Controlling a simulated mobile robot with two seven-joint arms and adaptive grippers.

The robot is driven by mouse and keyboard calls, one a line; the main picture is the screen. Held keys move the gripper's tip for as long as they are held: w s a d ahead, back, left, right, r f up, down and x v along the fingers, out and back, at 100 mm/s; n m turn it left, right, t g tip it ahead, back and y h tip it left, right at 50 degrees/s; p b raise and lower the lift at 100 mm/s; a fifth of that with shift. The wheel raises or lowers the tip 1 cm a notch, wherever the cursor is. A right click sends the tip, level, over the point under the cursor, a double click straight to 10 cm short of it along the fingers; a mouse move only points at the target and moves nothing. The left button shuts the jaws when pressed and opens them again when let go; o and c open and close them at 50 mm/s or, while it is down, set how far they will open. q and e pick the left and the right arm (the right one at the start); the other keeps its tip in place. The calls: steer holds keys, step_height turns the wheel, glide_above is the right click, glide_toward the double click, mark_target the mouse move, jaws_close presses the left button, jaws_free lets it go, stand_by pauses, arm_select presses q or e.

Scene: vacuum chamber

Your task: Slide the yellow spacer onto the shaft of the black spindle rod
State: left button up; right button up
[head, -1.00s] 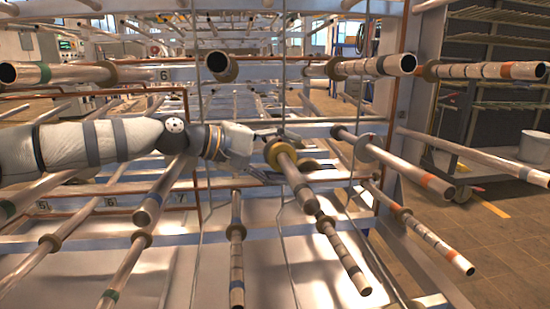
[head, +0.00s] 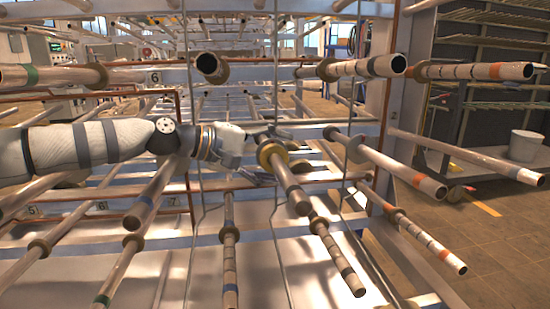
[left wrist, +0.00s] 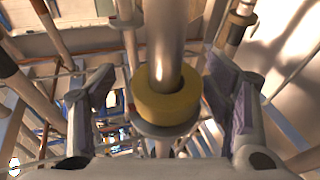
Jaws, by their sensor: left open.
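The yellow spacer (head: 271,148) is a thick ring around a metal rod (head: 291,186), which carries a dark band near its free end. In the left wrist view the yellow spacer (left wrist: 166,103) encircles the shaft, with a paler collar right behind it. My left gripper (head: 265,157) reaches in from the left. In the left wrist view my left gripper (left wrist: 168,92) is open, with one finger on each side of the spacer and visible gaps to both. Which rod is the black spindle rod is not clear. My right gripper is not in view.
Banded rods with collars stick out all around, including a rod at right (head: 385,160), one above (head: 212,66) and one below (head: 338,258). Thin vertical wires (head: 197,220) run close to my left wrist. A grey bucket (head: 525,146) stands on a cart at far right.

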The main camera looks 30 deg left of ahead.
arm_select(q)
steer(key=v, duration=1.2)
